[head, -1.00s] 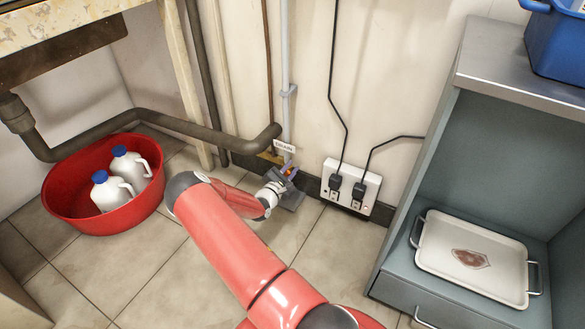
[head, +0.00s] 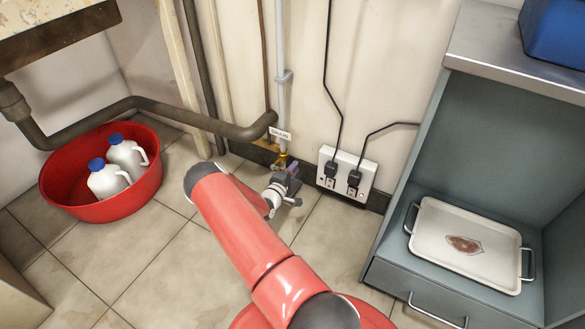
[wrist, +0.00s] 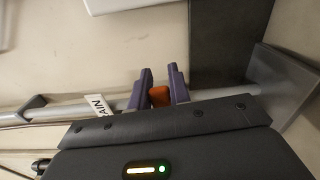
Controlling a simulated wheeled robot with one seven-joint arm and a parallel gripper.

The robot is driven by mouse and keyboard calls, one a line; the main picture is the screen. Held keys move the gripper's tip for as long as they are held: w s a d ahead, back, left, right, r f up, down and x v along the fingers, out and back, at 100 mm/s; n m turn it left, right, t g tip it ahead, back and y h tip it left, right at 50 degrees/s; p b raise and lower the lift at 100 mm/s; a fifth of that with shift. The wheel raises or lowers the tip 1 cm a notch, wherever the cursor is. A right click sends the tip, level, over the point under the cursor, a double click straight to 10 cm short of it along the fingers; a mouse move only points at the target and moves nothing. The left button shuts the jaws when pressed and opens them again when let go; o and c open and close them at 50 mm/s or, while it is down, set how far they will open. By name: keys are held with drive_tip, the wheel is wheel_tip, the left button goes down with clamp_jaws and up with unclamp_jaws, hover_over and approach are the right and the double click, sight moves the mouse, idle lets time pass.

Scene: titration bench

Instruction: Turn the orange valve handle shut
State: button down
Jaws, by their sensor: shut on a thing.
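The orange valve handle (wrist: 160,97) shows as a small orange block between the two purple fingers of my gripper (wrist: 160,80) in the wrist view. The fingers are closed on its two sides. In the head view, my gripper (head: 292,169) is low by the wall at the grey pipe (head: 281,100), beside a brass fitting (head: 282,160). My gripper hides the handle there, so its angle is hard to tell. A white drain label (head: 281,135) hangs just above, and it also shows in the wrist view (wrist: 98,104).
A white socket box (head: 347,172) with two black plugs is close on the right. A grey cabinet (head: 400,250) with a white tray (head: 440,232) stands farther right. A red tub (head: 140,190) with two white jugs is on the left. A brown pipe (head: 190,124) runs along the wall.

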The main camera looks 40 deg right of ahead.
drive_tip(key=shift+f+m, duration=0.35)
drive_tip(key=shift+m, duration=0.05)
idle(0.4)
drive_tip(key=c, duration=1.3)
unclamp_jaws()
drive_tip(key=p+v, duration=0.1)
drive_tip(key=v, duration=0.7)
drive_tip(key=shift+w+d, duration=0.1)
